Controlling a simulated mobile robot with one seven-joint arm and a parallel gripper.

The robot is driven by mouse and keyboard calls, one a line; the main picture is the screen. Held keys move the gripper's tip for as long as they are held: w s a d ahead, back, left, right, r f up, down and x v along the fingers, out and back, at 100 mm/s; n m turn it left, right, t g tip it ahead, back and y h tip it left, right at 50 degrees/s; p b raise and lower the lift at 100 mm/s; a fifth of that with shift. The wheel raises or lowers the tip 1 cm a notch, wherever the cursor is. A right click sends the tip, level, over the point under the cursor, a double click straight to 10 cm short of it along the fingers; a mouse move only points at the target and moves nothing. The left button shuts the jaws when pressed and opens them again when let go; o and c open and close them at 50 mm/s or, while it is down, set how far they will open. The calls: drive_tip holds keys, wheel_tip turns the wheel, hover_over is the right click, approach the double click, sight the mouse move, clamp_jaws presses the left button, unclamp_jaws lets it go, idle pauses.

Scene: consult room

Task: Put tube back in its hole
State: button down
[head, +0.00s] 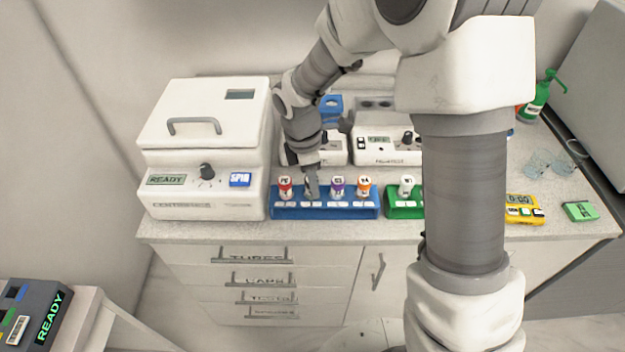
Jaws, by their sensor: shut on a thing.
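A blue rack (288,213) stands at the front of the counter with several capped tubes in it. A red-capped tube (285,188) is at its left end. A purple-capped tube (337,187) and an orange-capped tube (363,187) stand to the right. My gripper (311,188) points down over the rack, between the red-capped and purple-capped tubes. It is shut on a tube there, which my fingers mostly hide. I cannot tell how deep this tube sits in its hole.
A white centrifuge (205,150) stands close on the left. A green rack (405,211) with a white-capped tube (406,186) is on the right. White devices stand behind the racks.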

drive_tip(key=shift+c, duration=2.2)
unclamp_jaws()
wheel_tip(320, 180, up, 17)
drive_tip(key=a+p, duration=0.1)
drive_tip(key=a, duration=0.1)
drive_tip(key=shift+s+r, duration=0.15)
drive_tip(key=shift+s, duration=0.05)
drive_tip(key=s+d+r+m+t, duration=0.2)
drive_tip(key=s+d+m, duration=0.5)
drive_tip(key=s+m, duration=0.2)
drive_tip(key=s+d+r+m+t+y, duration=0.1)
drive_tip(key=s+d+r+m+t, duration=0.2)
drive_tip(key=s+d+m, duration=0.4)
drive_tip(key=s+m, duration=0.2)
drive_tip(key=m, duration=0.1)
drive_tip(key=shift+s+r+m, duration=0.2)
drive_tip(key=shift+r+m, duration=0.15)
drive_tip(key=shift+m, duration=0.05)
